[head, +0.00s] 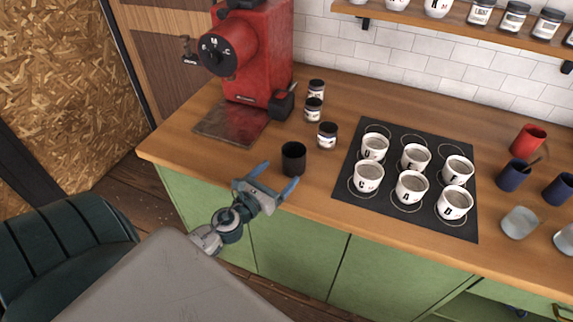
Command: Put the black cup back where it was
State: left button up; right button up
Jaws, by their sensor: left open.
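The black cup (293,158) stands upright on the wooden counter, left of the dark mat with white cups. My left gripper (264,178) is open, with its two blue fingers spread, just in front of the cup. The cup is beyond the fingers, close to the right fingertip; I cannot tell whether they touch. Nothing shows between the fingers. My right gripper is out of the picture.
A red grinder (258,55) stands at the back left, with small jars (327,135) beside it. The dark mat (398,212) holds several lettered white cups. Blue cups (513,175) and a red cup (528,139) stand at the right. The counter (180,160) is clear at the front left.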

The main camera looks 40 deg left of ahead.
pick_arm(q)
jog(key=shift+s, duration=1)
